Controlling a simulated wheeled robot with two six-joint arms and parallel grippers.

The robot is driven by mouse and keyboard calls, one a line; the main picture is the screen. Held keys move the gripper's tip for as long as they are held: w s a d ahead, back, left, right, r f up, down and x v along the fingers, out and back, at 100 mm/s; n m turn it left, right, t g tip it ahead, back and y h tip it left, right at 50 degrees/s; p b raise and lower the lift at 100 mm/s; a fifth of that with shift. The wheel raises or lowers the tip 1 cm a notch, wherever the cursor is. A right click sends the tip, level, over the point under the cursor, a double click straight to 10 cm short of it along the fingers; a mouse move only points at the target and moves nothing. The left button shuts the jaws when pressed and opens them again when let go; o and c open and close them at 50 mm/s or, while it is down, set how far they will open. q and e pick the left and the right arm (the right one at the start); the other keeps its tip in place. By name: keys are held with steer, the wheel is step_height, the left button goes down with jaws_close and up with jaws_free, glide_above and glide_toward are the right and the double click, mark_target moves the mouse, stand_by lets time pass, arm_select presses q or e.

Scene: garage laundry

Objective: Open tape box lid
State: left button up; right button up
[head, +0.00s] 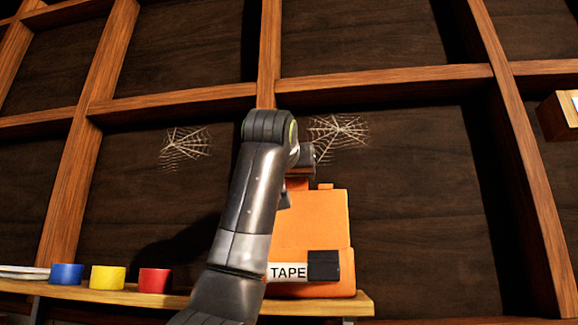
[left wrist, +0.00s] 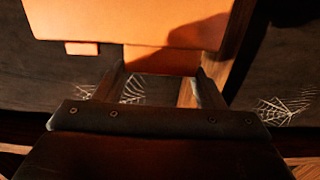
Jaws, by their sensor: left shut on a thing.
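The orange tape box (head: 312,290) sits on the wooden shelf, with a white TAPE label (head: 288,272) and a black latch-like block (head: 323,265) on its front. A tall orange panel, seemingly the lid (head: 318,220), rises above the front; my arm covers its left side. My left gripper (head: 297,183) is at the panel's top edge. In the left wrist view, my left gripper (left wrist: 160,68) is shut on an orange tab (left wrist: 160,59) on the edge of the orange panel (left wrist: 130,22). How far the lid stands open is unclear. My right gripper is not in view.
Blue (head: 66,274), yellow (head: 108,278) and red (head: 155,281) tape rolls stand on the shelf (head: 100,295) left of the box. Wooden studs frame the dark back wall, which has cobwebs (head: 338,138). A wooden block-like thing (head: 557,118) juts in at the right.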

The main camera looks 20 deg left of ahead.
arm_select(q)
steer(key=shift+w+a+r, duration=0.2)
steer(key=shift+w+r, duration=0.1)
steer(key=shift+w, duration=0.25)
steer(key=o, duration=1.1)
steer(key=shift+w+f, duration=0.15)
steer(key=shift+f, duration=0.15)
